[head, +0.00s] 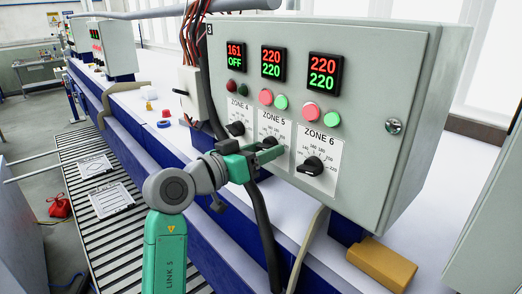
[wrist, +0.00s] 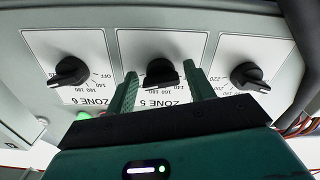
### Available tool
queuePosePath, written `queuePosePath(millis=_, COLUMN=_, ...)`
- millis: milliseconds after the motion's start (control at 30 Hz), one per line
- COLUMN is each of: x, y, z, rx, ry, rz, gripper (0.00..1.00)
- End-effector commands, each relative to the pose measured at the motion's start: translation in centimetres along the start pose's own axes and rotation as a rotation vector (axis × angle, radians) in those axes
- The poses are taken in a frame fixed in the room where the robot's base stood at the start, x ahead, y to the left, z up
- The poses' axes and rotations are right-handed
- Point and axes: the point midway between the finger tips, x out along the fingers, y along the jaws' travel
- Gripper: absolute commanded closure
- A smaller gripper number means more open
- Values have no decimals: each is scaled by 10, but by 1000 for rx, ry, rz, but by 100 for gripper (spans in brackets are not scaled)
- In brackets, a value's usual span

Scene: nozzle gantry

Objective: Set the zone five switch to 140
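The zone five switch is a black rotary knob (wrist: 160,73) on a white ZONE 5 plate (head: 258,129). The plate is in the middle of the grey control box (head: 380,100). The display above it (head: 272,64) reads 220 in red over 220 in green. My gripper (wrist: 160,80) is open, with one green finger on each side of the knob and a visible gap to both. In the head view my gripper (head: 272,153) is at the ZONE 5 plate and partly covers it. I cannot read the knob's exact pointer setting.
The zone 4 knob (wrist: 248,76) and zone 6 knob (wrist: 70,72) flank it closely; zone 6 also shows in the head view (head: 313,166). Red and green round lights (head: 311,110) sit above. A black cable (head: 262,225) hangs below. A yellow block (head: 382,264) lies under the box.

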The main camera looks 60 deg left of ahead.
Motion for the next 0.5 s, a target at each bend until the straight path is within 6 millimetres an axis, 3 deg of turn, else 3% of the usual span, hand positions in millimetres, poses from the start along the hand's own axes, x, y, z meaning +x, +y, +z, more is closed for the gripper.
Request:
queuePosePath(millis=33, x=0, y=0, z=0, rx=0, ry=0, rz=0, gripper=57)
queuePosePath(millis=167, x=0, y=0, z=0, rx=0, ry=0, rz=0, gripper=83)
queuePosePath(millis=500, x=0, y=0, z=-2, rx=-51, ry=0, rz=0, gripper=84)
